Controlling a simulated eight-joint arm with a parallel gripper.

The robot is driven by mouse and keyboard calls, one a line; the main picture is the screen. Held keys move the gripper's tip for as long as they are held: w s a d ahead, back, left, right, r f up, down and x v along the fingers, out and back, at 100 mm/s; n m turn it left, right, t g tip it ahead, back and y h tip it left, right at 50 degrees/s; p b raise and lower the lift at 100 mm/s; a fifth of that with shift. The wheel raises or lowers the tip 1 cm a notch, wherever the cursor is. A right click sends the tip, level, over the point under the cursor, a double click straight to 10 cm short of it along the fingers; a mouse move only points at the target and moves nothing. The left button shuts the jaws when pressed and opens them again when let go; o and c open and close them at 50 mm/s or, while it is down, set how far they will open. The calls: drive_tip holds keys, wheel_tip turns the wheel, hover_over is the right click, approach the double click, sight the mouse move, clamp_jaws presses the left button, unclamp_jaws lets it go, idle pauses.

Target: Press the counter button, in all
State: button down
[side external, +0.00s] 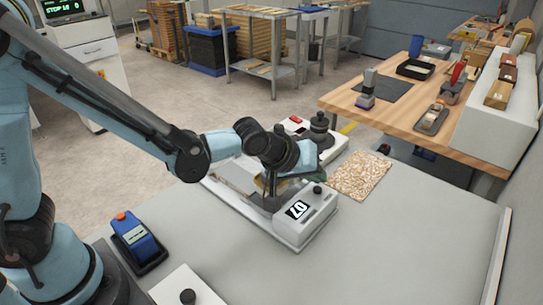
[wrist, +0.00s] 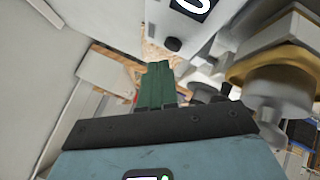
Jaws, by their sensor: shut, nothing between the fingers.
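The counter is a white box (side external: 292,235) with a black display panel (side external: 298,209) that appears to read 07. A small black round button (side external: 317,189) stands on its top beside the display. In the wrist view the button (wrist: 172,44) shows near the top centre, with part of the display (wrist: 190,6) above it. My gripper (wrist: 157,68) has its green fingers shut together and empty, with the tips a short way below the button in that view. In the side view my gripper is left of the button and mostly hidden by my wrist. I cannot tell its exact height.
A blue device with an orange button (side external: 121,216) stands at front left. A white box with a black knob (side external: 188,297) is at the front edge. A speckled brown sheet (side external: 360,175) lies right of the counter. Grey tabletop (side external: 400,240) is clear at right.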

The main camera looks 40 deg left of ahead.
drive_tip(key=shift+f, duration=0.15)
drive_tip(key=shift+f, duration=0.3)
drive_tip(key=shift+f, duration=0.4)
idle(0.9)
drive_tip(key=shift+r, duration=0.85)
drive_tip(key=shift+r, duration=2.5)
